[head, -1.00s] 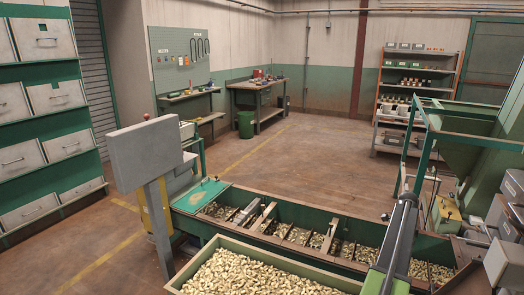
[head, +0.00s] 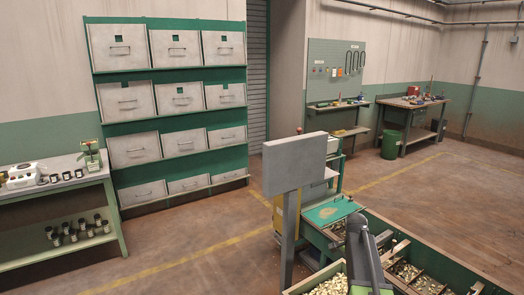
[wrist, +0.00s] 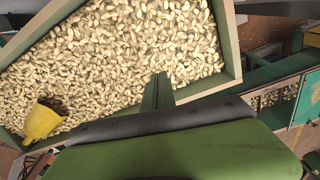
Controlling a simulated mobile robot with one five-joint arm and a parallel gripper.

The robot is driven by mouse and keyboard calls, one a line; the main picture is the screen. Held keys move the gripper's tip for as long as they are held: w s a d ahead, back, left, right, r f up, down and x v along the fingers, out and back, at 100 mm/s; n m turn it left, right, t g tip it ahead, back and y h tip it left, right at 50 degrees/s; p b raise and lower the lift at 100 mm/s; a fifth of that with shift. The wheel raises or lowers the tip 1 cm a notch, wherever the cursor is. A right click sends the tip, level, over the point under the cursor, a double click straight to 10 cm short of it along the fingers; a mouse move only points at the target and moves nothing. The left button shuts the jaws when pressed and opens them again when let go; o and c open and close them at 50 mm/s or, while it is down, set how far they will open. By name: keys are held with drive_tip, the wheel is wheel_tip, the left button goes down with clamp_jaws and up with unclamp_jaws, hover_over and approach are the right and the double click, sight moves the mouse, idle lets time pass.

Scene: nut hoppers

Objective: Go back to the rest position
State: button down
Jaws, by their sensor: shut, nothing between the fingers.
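My gripper (wrist: 158,92) shows in the wrist view as dark green fingers close together, with nothing between them. It is over the large bin (wrist: 232,45) of pale nuts, near its lower wall as seen there. My green and grey arm rises at the bottom of the head view. My gripper itself cannot be made out in the head view.
A yellow scoop (wrist: 42,122) lies on the nuts at the left of the wrist view. A grey panel on a post (head: 294,165) stands beside the green trough (head: 425,255). A drawer rack (head: 122,75) and a side table (head: 60,193) stand left. Floor is open between.

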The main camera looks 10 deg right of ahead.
drive_tip(key=s+a+r+n+p, duration=0.1)
drive_tip(key=s+a+n, duration=0.15)
drive_tip(key=a, duration=0.75)
drive_tip(key=s+a+r+n+p, duration=0.1)
drive_tip(key=a+n, duration=0.3)
drive_tip(key=a, duration=0.5)
drive_tip(key=s+a+n+y, duration=0.1)
drive_tip(key=s+a+n, duration=0.6)
drive_tip(key=s+n, duration=0.1)
drive_tip(key=shift+s+r+n, duration=0.3)
drive_tip(key=shift+s+n, duration=0.05)
drive_tip(key=shift+n, duration=0.2)
